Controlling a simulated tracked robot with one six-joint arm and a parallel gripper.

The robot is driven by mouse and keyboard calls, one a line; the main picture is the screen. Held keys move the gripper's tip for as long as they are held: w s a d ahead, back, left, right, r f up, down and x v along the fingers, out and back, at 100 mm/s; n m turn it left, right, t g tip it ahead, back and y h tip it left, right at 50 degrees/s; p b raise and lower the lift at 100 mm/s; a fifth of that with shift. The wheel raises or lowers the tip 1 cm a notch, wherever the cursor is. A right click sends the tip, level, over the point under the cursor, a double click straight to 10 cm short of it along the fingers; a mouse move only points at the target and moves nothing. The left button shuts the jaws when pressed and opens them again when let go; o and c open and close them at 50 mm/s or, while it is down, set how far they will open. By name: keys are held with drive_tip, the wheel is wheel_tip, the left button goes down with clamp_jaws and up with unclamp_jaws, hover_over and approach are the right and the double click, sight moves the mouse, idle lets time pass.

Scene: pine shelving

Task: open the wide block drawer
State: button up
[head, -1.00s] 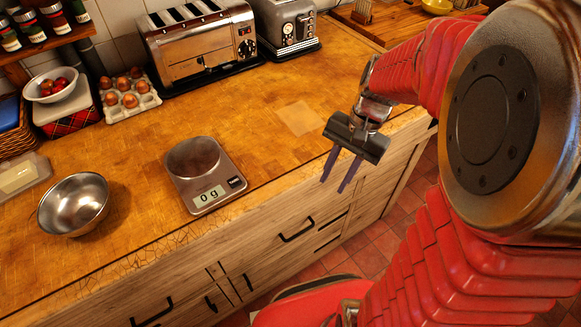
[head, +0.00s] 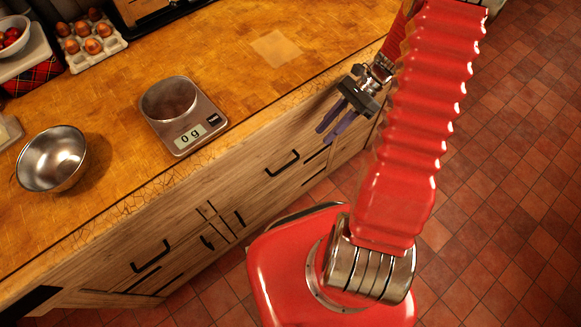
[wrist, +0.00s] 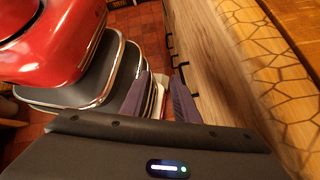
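The counter's pale wood front has a drawer with a dark bar handle (head: 283,165) near the middle and another with a dark handle (head: 150,257) at the lower left in the head view. Both look shut; I cannot tell for sure which is the wide block drawer. My gripper (head: 327,134) is in front of the counter front, up and to the right of the middle handle, fingers pointing down-left. In the wrist view my gripper (wrist: 160,84) has its two purple fingers apart with nothing between them. Dark handles (wrist: 184,66) show just beyond the right finger.
On the wooden countertop (head: 235,75) stand a kitchen scale (head: 186,131) reading 0 g, a metal bowl (head: 52,158) and an egg carton (head: 90,42). Narrow dark handles (head: 225,228) sit lower on the front. The red tiled floor (head: 500,180) is open to the right.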

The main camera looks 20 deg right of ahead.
drive_tip(key=s+d+f+m+t+y, duration=0.1)
drive_tip(key=f+m+t+y, duration=0.3)
drive_tip(key=f+m, duration=0.6)
drive_tip(key=s+d+f+m+t+y, duration=0.1)
drive_tip(key=s+f+m+t+y, duration=0.2)
drive_tip(key=f+m+t, duration=0.4)
wheel_tip(320, 180, down, 7)
drive_tip(key=m, duration=0.4)
drive_tip(key=shift+r+y, duration=0.15)
drive_tip(key=shift+y, duration=0.25)
drive_tip(key=shift+w+a, duration=0.1)
drive_tip(key=x, duration=1.3)
drive_tip(key=shift+w+a+r, duration=0.15)
drive_tip(key=shift+a+r, duration=0.1)
drive_tip(key=shift+c, duration=0.5)
clamp_jaws()
